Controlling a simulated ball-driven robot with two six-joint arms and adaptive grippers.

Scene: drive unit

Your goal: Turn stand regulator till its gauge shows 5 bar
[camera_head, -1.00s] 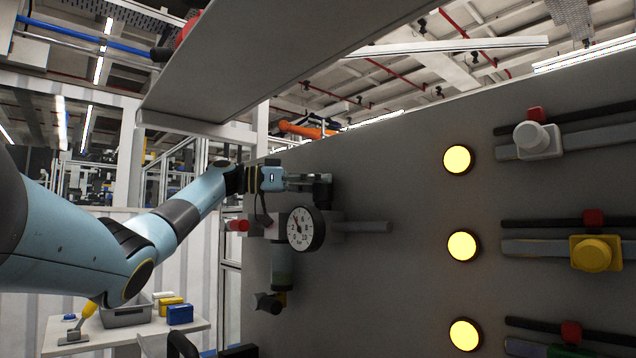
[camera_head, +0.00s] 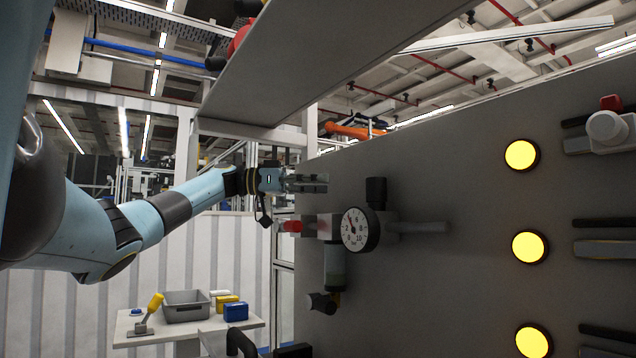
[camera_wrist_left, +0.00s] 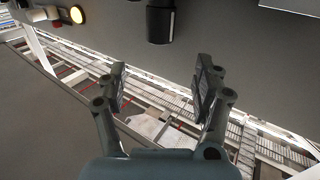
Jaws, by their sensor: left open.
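The stand regulator is on the grey panel, with a black knob (camera_head: 376,192) on top and a round white gauge (camera_head: 360,229) in front. The gauge needle points up and slightly left; its exact reading is too small to tell. A filter bowl (camera_head: 335,266) hangs below left of the gauge. My left gripper (camera_head: 318,183) is open and empty, left of the knob and apart from it. In the left wrist view, the open fingers (camera_wrist_left: 162,88) have nothing between them, and the black knob (camera_wrist_left: 160,22) is beyond them. My right gripper is not in view.
A red-ended fitting (camera_head: 291,226) sticks out left of the gauge. Yellow lamps (camera_head: 521,155) and valves (camera_head: 608,128) are on the panel at right. A table (camera_head: 190,330) with a grey bin (camera_head: 187,305) stands lower left. A grey beam (camera_head: 300,60) crosses overhead.

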